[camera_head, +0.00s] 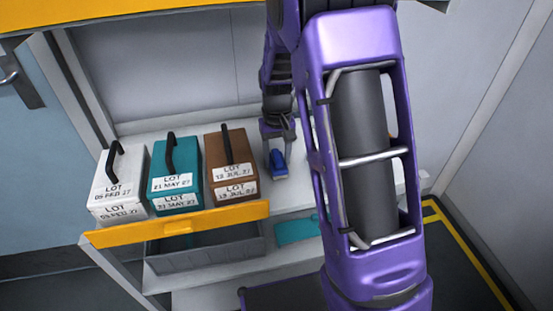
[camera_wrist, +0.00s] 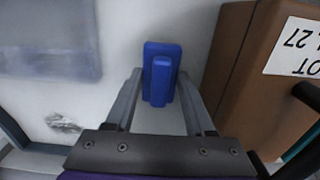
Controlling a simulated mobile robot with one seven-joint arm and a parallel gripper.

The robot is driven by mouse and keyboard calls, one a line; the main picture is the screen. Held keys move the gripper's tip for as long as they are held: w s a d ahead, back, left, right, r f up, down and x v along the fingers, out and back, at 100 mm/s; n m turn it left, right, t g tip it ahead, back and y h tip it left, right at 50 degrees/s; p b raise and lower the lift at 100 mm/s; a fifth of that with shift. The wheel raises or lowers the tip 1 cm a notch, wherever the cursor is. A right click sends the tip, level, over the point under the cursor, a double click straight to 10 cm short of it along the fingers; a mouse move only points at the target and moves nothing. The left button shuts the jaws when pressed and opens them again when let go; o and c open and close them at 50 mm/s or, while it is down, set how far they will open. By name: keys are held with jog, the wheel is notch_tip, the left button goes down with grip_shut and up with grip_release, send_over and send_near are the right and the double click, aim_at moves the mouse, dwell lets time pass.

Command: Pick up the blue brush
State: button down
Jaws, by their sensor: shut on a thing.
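The blue brush (camera_head: 278,166) is on or just above the white shelf, right of the brown box. In the wrist view the brush (camera_wrist: 155,53) lies between the two fingers, with its narrow raised handle in the middle. My gripper (camera_head: 278,146) comes down from above, its fingers at the brush. In the wrist view my gripper (camera_wrist: 159,84) has a finger on each side of the handle and is shut on the brush. I cannot tell whether the brush touches the shelf.
A brown box (camera_head: 230,162), a teal box (camera_head: 175,172) and a white box (camera_head: 120,184) with black handles and LOT labels stand left of the brush. An open grey drawer (camera_head: 205,250) with a yellow front is below. My purple arm hides the shelf's right part.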

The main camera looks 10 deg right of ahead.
jog(key=shift+d+r, duration=0.2)
jog(key=shift+r, duration=0.25)
jog(key=r+p, duration=0.1)
jog(key=r, duration=0.5)
jog(key=shift+d+r, duration=0.1)
jog(key=shift+d, duration=0.1)
jog(key=d+p, duration=0.1)
jog(key=d, duration=1.8)
jog(key=shift+d, duration=0.1)
jog(key=c, duration=0.8)
grip_release()
jog(key=c, duration=0.6)
jog(key=shift+c, duration=0.2)
